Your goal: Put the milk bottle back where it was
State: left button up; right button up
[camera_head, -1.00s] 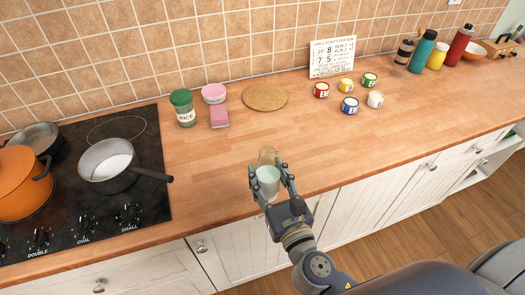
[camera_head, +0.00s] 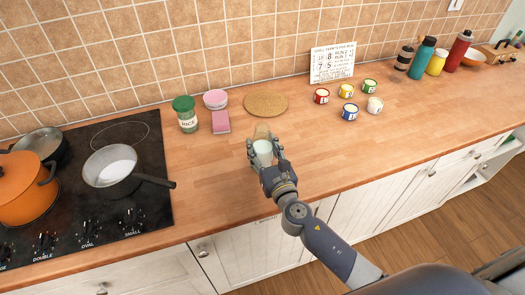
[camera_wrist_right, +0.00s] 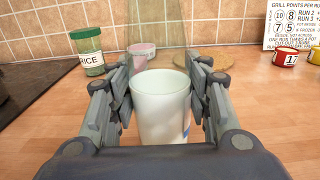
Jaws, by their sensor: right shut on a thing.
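The milk bottle (camera_head: 263,148) is clear glass with white milk in its lower part. My right gripper (camera_head: 264,142) is shut on it, with one finger on each side, and holds it roughly upright over the wooden counter. In the right wrist view the white milk (camera_wrist_right: 161,108) shows between the fingers, with the clear glass (camera_wrist_right: 158,32) rising above it. I cannot tell whether its base touches the counter. A round cork mat (camera_head: 266,103) lies behind the bottle, towards the wall. My left gripper is not in view.
Left of the mat stand a green-lidded rice jar (camera_head: 186,115), a pink sponge (camera_head: 221,122) and a pink-topped tub (camera_head: 216,99). Several small coloured tins (camera_head: 349,112) stand to the right. The counter around the bottle is clear.

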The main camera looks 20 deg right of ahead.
jog(key=shift+f, duration=0.4)
jog(key=shift+f, duration=0.1)
jog(key=o, duration=1.4)
jog(key=shift+f, duration=0.1)
jog(key=shift+r, duration=0.25)
jog(key=s, duration=0.3)
jog(key=s+b, duration=0.1)
jog(key=s, duration=0.3)
jog(key=s+b, duration=0.1)
jog(key=s, duration=0.2)
jog(key=shift+s+d+f, duration=0.15)
jog(key=shift+s+f, duration=0.1)
jog(key=shift+s+r+b, duration=0.2)
jog(key=shift+s+b, duration=0.15)
jog(key=shift+s, duration=0.45)
